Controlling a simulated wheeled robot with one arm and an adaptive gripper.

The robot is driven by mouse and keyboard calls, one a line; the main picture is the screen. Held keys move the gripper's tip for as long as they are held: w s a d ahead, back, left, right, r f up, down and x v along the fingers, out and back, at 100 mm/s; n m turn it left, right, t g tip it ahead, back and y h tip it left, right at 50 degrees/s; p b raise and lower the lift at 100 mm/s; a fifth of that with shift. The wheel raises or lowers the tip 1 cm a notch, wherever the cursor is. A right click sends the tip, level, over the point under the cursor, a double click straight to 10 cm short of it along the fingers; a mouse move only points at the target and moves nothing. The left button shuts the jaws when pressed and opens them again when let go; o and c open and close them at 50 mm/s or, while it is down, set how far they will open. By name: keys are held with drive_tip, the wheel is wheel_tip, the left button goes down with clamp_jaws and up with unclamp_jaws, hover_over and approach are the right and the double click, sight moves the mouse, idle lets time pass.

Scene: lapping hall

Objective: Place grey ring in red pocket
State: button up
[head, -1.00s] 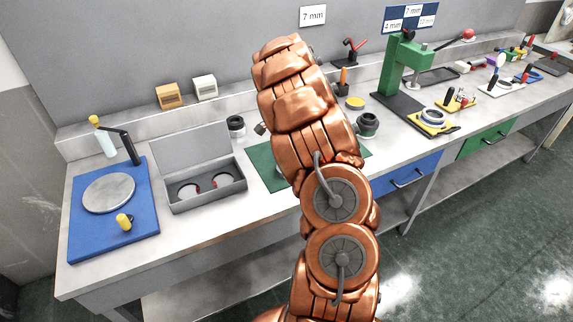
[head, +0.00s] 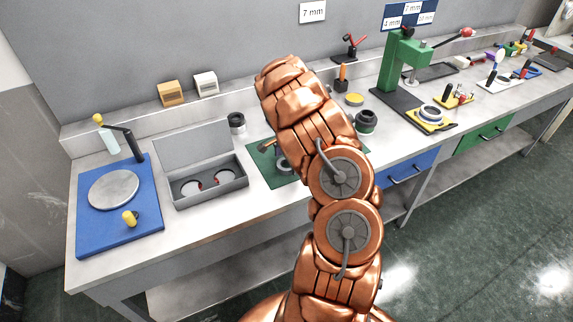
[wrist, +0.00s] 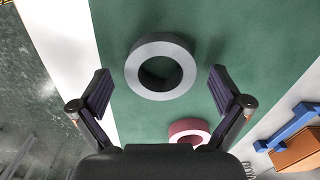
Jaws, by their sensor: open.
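The grey ring (wrist: 136,72) lies flat on the green mat (wrist: 120,20) in the wrist view. My open gripper (wrist: 161,80) is above it, one finger on each side, apart from the ring. A pinkish-red ring (wrist: 178,127) lies closer to the gripper's base, partly hidden by it. In the head view, a grey ring (head: 282,166) shows on the mat beside my arm, which hides most of the gripper. The open grey case (head: 210,203) to the left has two round pockets with red marks; I cannot tell which is the red pocket.
A blue board with a round grey plate (head: 115,188) stands left of the case. A dark jar (head: 236,122) stands behind the mat, and a green-rimmed pot (head: 366,121) to its right. A green press (head: 402,65) stands farther right. The bench front before the case is clear.

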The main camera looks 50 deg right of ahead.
drive_tip(key=c, duration=1.4)
drive_tip(key=shift+r, duration=0.15)
drive_tip(key=shift+c, duration=0.2)
